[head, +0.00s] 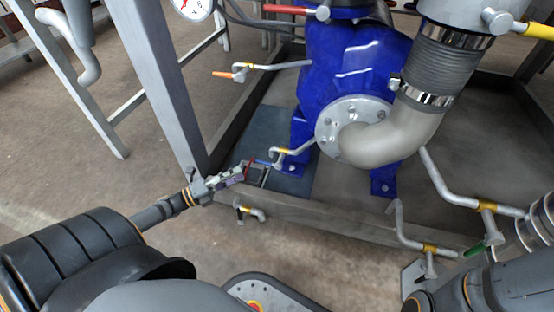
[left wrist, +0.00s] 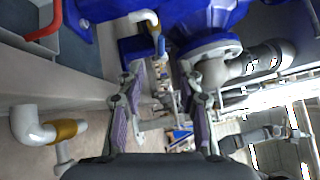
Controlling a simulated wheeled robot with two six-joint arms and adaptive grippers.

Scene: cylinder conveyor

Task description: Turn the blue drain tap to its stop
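The blue drain tap (head: 263,162) sits at the end of a short grey pipe with a brass-coloured band, low beside the blue pump. Its small blue handle (left wrist: 161,46) also shows in the left wrist view, ahead of the gap between my fingers. My left gripper (head: 243,173) is close to the handle, just left of it in the head view. In the left wrist view my left gripper (left wrist: 163,88) is open, with its two purple-padded fingers apart and nothing between them. Contact with the handle cannot be told. My right gripper is out of view.
The blue pump (head: 350,70) stands inside a grey metal frame (head: 178,85). Other taps have orange (head: 222,74), red (head: 285,9), yellow (head: 537,29), green (head: 474,249) and black (head: 238,211) handles. A grey elbow pipe (head: 385,140) leaves the pump flange.

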